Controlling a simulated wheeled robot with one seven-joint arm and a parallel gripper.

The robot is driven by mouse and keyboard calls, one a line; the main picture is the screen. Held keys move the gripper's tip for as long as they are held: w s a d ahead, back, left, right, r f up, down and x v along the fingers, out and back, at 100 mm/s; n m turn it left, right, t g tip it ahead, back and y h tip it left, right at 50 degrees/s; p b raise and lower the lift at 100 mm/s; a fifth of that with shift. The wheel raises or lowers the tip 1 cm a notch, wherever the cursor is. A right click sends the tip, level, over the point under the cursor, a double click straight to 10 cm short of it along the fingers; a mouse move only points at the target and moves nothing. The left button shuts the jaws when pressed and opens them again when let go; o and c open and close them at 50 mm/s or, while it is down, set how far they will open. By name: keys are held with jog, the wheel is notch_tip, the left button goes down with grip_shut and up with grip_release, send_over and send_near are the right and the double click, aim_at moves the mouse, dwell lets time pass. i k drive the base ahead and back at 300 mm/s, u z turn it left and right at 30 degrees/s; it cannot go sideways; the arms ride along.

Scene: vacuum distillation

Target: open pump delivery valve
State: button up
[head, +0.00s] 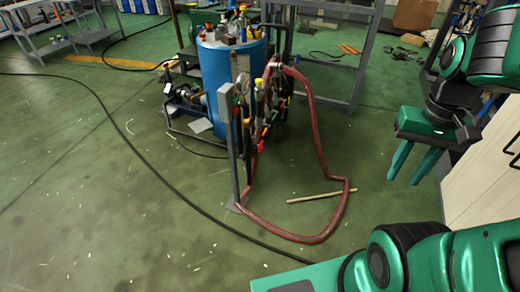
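My gripper (403,180) is at the right of the head view. Its two green fingers point down with a gap between them, and nothing is held. A blue drum (222,88) stands left of the middle, with fittings on its top. A pump-like unit (184,97) sits low on its left side. A cluster of pipes and small valves (262,108) with red and yellow parts stands on the drum's front right. The valves are too small for me to tell which is the delivery valve. My gripper is well to the right of them and touches none.
A red hose (317,130) loops from the pipework down to the floor. A grey post (233,150) stands in front of the drum. A black cable (160,180) and a thin stick (320,196) lie on the green floor. A pale cabinet (485,180) is close by my gripper.

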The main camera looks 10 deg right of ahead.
aim_at(261, 148)
jog(key=u, duration=0.05)
jog(key=i, duration=1)
jog(key=z, duration=0.05)
